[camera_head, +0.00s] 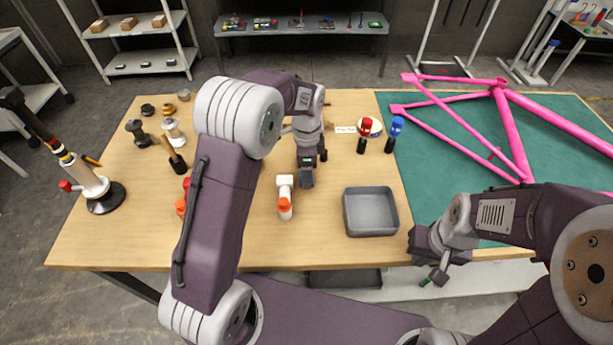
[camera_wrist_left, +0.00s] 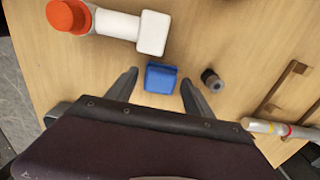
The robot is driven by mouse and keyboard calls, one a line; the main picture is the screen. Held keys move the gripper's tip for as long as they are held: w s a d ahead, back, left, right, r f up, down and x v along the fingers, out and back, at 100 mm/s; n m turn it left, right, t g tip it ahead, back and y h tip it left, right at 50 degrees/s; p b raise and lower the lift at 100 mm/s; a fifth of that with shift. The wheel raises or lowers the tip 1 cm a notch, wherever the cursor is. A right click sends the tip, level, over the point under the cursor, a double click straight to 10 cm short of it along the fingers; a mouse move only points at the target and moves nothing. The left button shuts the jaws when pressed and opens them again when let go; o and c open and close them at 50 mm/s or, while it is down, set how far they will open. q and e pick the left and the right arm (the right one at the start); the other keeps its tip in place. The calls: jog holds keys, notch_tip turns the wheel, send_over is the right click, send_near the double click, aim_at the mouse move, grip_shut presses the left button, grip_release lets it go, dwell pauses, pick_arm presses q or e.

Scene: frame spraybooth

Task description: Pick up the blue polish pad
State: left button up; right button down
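The blue polish pad (camera_wrist_left: 160,78) is a small blue block on the wooden table in the left wrist view. My left gripper (camera_wrist_left: 158,80) is open, with one finger on each side of the pad and a gap visible on both sides. Nothing shows held in it. In the head view my left gripper (camera_head: 307,180) points down over the middle of the table, and I cannot make out the pad there. My right gripper (camera_head: 432,276) hangs by the table's front edge, right of the grey tray; its finger opening is unclear.
A small dark cylinder (camera_wrist_left: 212,80) stands just right of the fingers. A grey tray (camera_head: 371,228) is at front right. A pink frame (camera_head: 510,130) lies on the green mat.

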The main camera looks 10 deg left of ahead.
pick_arm(q)
grip_shut()
jog(key=shift+w+r+p, duration=0.1)
jog(key=shift+r+p, duration=0.2)
jog(key=shift+r, duration=2)
jog(key=s+d+r, duration=0.3)
jog(key=d+r, duration=0.3)
jog(key=d, duration=0.5)
jog(key=shift+d+r+p, duration=0.15)
jog(key=shift+r+p, duration=0.05)
jog(key=shift+p, duration=0.2)
